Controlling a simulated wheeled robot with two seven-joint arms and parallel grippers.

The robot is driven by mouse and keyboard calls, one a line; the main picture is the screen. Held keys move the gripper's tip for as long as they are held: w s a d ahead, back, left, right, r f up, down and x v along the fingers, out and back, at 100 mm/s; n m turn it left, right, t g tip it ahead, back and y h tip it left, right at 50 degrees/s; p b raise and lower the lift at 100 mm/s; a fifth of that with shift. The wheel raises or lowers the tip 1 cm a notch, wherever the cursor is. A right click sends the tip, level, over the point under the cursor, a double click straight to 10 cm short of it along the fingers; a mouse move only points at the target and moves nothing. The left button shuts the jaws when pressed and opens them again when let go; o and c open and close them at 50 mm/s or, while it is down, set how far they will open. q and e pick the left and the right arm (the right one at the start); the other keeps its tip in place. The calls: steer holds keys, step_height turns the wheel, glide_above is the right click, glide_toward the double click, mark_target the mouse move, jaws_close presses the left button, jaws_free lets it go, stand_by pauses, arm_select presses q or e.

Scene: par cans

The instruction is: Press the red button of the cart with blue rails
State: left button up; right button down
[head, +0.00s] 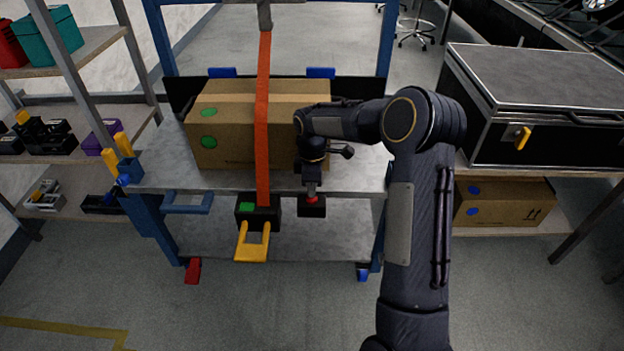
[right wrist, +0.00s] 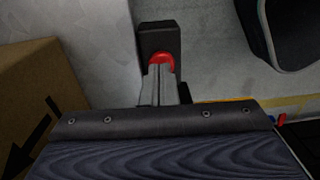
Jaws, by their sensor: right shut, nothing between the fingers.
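The cart with blue rails (head: 165,168) stands in front of me in the head view. A black box with the red button (head: 311,200) sits at its front edge, right of an orange strap. My right gripper (head: 312,190) is shut and empty, pointing down with its tips right at the red button. In the right wrist view the shut fingers (right wrist: 161,85) overlap the red button (right wrist: 161,60) on its black box (right wrist: 160,38). The tips hide part of the button, so I cannot tell whether it is pressed in. My left gripper is not in view.
A cardboard box (head: 230,150) lies on the cart under the orange strap (head: 263,120). A black buckle box with a yellow handle (head: 252,246) hangs left of the button. Shelves stand at left; a large black case (head: 540,90) is on the right. The floor in front is clear.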

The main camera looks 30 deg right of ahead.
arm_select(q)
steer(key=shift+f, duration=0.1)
arm_select(e)
steer(key=shift+f, duration=0.25)
